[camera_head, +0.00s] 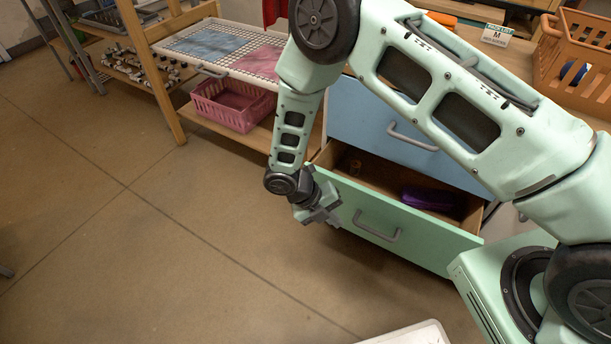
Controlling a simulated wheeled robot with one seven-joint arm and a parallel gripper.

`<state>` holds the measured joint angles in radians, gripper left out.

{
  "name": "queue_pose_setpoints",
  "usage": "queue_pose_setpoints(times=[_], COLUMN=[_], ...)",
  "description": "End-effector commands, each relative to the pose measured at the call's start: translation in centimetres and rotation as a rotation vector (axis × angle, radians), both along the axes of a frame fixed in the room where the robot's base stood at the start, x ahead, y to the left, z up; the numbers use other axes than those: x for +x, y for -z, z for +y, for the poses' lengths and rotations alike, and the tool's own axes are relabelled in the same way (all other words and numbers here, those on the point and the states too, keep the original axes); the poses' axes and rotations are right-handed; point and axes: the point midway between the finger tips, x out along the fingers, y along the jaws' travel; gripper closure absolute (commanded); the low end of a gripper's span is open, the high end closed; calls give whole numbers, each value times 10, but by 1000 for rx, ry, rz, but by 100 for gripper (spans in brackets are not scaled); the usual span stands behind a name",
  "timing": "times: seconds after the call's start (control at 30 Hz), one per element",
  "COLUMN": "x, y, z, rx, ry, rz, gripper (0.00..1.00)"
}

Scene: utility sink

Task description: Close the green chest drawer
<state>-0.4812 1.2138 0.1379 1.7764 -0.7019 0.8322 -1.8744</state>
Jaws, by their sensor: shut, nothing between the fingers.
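The green chest drawer (418,246) is pulled out below a blue drawer (365,112) at the centre right. Its grey bar handle (376,228) is on the front face. Inside the open drawer lie a purple item (428,199) and a small orange-brown item near the back left. My gripper (326,214) is shut and empty, pointing down at the left end of the green front. I cannot tell whether it touches the front. My arm hides part of the chest above.
A wooden shelf with a pink basket (232,106) and a white grid tray (221,48) stands left of the chest. An orange basket (577,58) sits on the worktop at the upper right. The floor (150,230) in front and to the left is clear.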

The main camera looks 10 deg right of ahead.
Motion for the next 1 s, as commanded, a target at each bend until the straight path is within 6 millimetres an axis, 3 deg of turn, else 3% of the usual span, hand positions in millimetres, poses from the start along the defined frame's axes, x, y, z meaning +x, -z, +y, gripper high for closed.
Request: queue_pose_setpoints(times=[0.1,0.27,0.5,0.7,0.83,1.0], x=[2,15,35,38,39,48], y=[7,2,-29,-56,-62,-59], z=[8,26,83,126,136,127], rx=[-117,-268,-468,-561,-582,-585], ry=[-176,-402,-719,-872,-905,-907], rz=[-32,-103,-259,-365,-394,-395], gripper=[100,100,100,100,100,100])
